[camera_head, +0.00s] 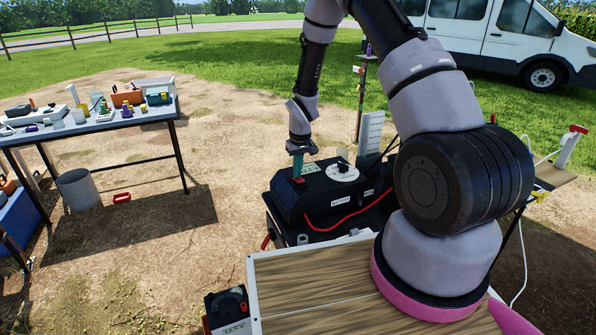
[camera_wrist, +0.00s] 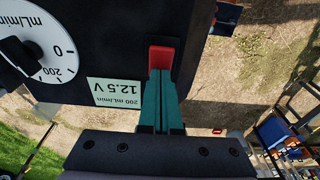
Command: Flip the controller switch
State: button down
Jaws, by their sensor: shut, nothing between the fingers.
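The controller is a black box (camera_head: 322,203) on a dark stand in the head view, with a white dial and black knob (camera_head: 343,170) on top. Its red switch (camera_wrist: 161,60) shows in the wrist view beside a label (camera_wrist: 118,93) reading 12.5 V and 200 mL/min. My gripper (camera_wrist: 161,75) has its green fingers shut together, with the tips at the red switch and seemingly touching it. In the head view, my gripper (camera_head: 298,175) points down at the controller's left end, over the red switch (camera_head: 298,181). The fingertips partly cover the switch.
A red cable (camera_head: 335,224) runs along the controller's front. A wooden-topped surface (camera_head: 315,290) lies in front. A table (camera_head: 100,122) with several instruments stands at left, a bucket (camera_head: 78,189) under it. A white van (camera_head: 495,45) is behind.

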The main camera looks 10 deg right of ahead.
aim_at(302, 182)
jog(key=shift+s+f, duration=0.15)
jog(key=shift+s, duration=0.15)
jog(key=shift+s+d, duration=0.2)
jog(key=shift+s, duration=0.5)
jog(key=shift+r, duration=0.4)
notch_tip(302, 182, up, 13)
jog(key=s, duration=0.2)
jog(key=shift+s+d, duration=0.25)
jog(key=shift+s, duration=0.05)
jog(key=shift+r, duration=0.1)
jog(key=shift+w+r+t, duration=0.15)
jog(key=shift+w+t, duration=0.15)
jog(key=shift+w, duration=0.45)
